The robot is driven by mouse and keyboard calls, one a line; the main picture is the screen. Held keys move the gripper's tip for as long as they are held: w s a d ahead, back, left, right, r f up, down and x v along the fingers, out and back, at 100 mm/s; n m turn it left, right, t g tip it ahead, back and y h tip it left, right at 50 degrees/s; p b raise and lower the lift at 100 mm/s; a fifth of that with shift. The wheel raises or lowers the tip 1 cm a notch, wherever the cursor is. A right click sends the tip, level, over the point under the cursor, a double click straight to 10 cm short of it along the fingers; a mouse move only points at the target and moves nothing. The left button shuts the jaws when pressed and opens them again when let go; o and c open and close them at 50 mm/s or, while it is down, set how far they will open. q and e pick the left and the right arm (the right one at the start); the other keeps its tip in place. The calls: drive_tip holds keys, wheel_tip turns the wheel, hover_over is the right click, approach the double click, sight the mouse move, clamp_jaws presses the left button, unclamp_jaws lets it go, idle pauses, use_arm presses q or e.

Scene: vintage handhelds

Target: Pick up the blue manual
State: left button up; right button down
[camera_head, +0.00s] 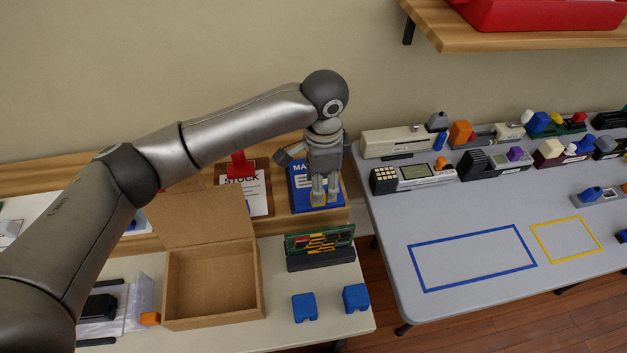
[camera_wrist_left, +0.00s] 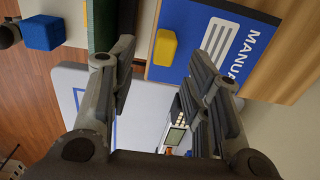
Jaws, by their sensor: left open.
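The blue manual (camera_head: 299,197) stands on the wooden ledge at the back, partly hidden behind my left gripper in the head view. In the left wrist view, its blue face (camera_wrist_left: 193,48) has white lettering reading MANUAL and white lines. A small yellow block (camera_wrist_left: 165,47) shows against the manual's face; whether it is attached I cannot tell. My left gripper (camera_head: 325,196) points down in front of the manual, its fingers apart. In the wrist view, the open fingers (camera_wrist_left: 160,60) have nothing between them that they touch. My right gripper is in neither view.
A STOCK sign (camera_head: 247,197) is left of the manual. The grey table (camera_head: 420,222) at right holds several devices.

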use_arm(q)
drive_tip(key=f, duration=0.2)
drive_tip(key=f+p, duration=0.1)
drive_tip(key=f, duration=0.1)
drive_tip(key=shift+w+a+f, duration=0.15)
drive_tip(key=shift+w, duration=0.05)
drive_tip(key=shift+f+p, duration=0.3)
drive_tip(key=shift+f, duration=0.3)
drive_tip(key=c, duration=1)
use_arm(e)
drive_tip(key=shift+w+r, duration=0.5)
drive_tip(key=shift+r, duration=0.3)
